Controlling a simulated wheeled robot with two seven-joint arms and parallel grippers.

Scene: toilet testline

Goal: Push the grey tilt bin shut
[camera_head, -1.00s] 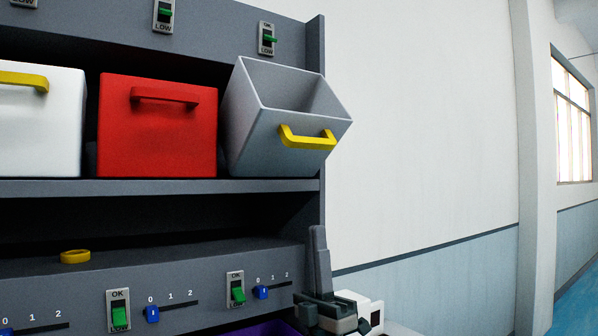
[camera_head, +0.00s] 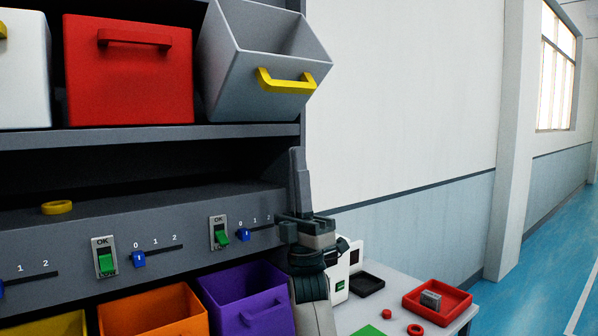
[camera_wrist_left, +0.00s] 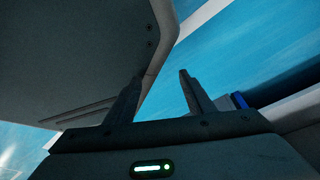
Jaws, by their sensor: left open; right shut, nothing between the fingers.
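The grey tilt bin (camera_head: 240,82) stands on the upper shelf at the right end, in the head view. It is tilted forward, with its open top showing and its yellow handle (camera_head: 286,81) at the front. My right gripper (camera_head: 297,152) points up below and slightly right of the bin, apart from it. Its fingers are closed together and hold nothing. My left gripper (camera_wrist_left: 158,95) shows only in the left wrist view. Its two fingers are apart and empty, and no bin is in that view.
A red bin (camera_head: 128,80) and a white bin (camera_head: 24,75) stand left of the grey bin. The shelf edge (camera_head: 150,136) runs beneath them. Purple (camera_head: 246,304) and orange (camera_head: 152,312) bins sit lower. A table with a red tray (camera_head: 437,302) stands right. The wall side is clear.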

